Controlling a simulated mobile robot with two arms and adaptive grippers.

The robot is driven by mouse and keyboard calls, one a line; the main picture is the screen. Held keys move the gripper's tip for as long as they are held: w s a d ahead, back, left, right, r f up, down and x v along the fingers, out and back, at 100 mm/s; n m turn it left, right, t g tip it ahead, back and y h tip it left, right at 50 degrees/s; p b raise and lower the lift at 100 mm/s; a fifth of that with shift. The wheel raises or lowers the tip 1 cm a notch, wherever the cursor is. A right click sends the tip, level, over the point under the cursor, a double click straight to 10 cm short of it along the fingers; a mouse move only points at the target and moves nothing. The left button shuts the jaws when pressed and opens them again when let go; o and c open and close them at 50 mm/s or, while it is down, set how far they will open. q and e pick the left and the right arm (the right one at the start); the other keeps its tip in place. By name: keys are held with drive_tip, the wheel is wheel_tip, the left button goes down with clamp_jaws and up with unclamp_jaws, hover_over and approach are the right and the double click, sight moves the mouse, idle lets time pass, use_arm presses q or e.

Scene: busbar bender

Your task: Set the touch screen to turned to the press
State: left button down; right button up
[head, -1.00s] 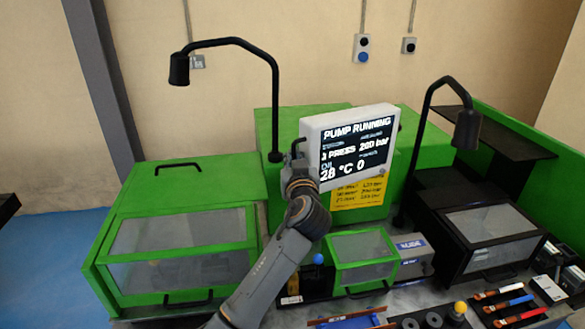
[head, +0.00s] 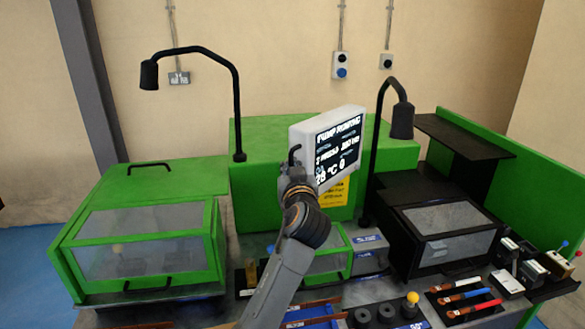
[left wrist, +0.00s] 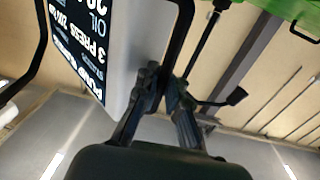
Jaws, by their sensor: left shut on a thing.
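The touch screen (head: 338,145) is a white-framed panel with a dark display reading "PUMP RUNNING", in front of the green machine body. It is angled, facing toward the right of the head view. A black handle (head: 294,154) stands at its left edge. My left gripper (head: 294,178) is at that handle and partly hidden behind its own wrist. In the left wrist view, the gripper fingers (left wrist: 166,98) are shut on the black handle (left wrist: 181,38), beside the white casing of the screen (left wrist: 137,62). My right gripper is not in view.
A yellow label (head: 334,192) is below the screen. Black lamps on curved arms stand left (head: 149,75) and right (head: 402,121) of it. A green-framed box (head: 140,215) is at left, a black box (head: 447,232) at right. Tools and bars lie on the front bench.

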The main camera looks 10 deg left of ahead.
use_arm(q)
drive_tip(key=c, duration=1.7)
unclamp_jaws()
drive_tip(key=shift+s+a+f, duration=0.1)
drive_tip(key=shift+a+f, duration=0.05)
drive_tip(key=shift+f, duration=0.15)
drive_tip(key=shift+s+a+r, duration=0.1)
drive_tip(key=shift+r, duration=0.15)
